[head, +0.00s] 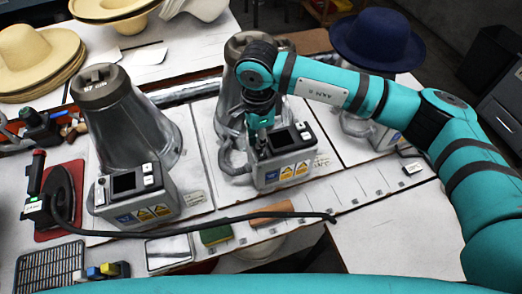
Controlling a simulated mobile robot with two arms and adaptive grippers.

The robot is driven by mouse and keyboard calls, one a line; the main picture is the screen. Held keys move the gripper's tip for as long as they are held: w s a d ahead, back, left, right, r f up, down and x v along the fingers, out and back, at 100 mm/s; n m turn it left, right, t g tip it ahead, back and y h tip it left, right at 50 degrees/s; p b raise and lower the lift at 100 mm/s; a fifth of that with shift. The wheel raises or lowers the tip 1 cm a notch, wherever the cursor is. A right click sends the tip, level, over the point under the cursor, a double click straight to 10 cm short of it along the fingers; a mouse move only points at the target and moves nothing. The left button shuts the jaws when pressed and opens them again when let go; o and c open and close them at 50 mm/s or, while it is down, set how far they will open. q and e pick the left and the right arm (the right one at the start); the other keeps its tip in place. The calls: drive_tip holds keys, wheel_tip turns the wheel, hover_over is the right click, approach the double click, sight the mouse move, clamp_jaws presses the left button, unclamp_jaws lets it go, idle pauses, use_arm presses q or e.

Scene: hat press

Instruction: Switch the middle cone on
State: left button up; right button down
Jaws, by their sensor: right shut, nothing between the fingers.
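The middle cone (231,80) is a grey metal steam cone, partly hidden behind my right arm. Its control box (286,165) at its front has a dark display, light buttons and warning stickers. My right gripper (261,150) is shut and empty, pointing down at the left part of this box's top. Whether the fingertips touch the box or a switch there cannot be told. The left cone (130,125) has a like control box (135,192) and stands clear of my arm. My left gripper is not in view.
A blue hat (377,38) sits at the right cone, behind my right arm. Straw hats (38,60) are stacked at the back left. An iron (58,190) rests on a red mat, its dark cable running along the front. A green-topped block (215,235) lies near the front edge.

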drive_tip(key=shift+f+b, duration=0.35)
drive_tip(key=shift+f, duration=0.05)
drive_tip(key=shift+r+p, duration=1)
drive_tip(key=shift+r, duration=2.55)
drive_tip(key=shift+f, duration=0.1)
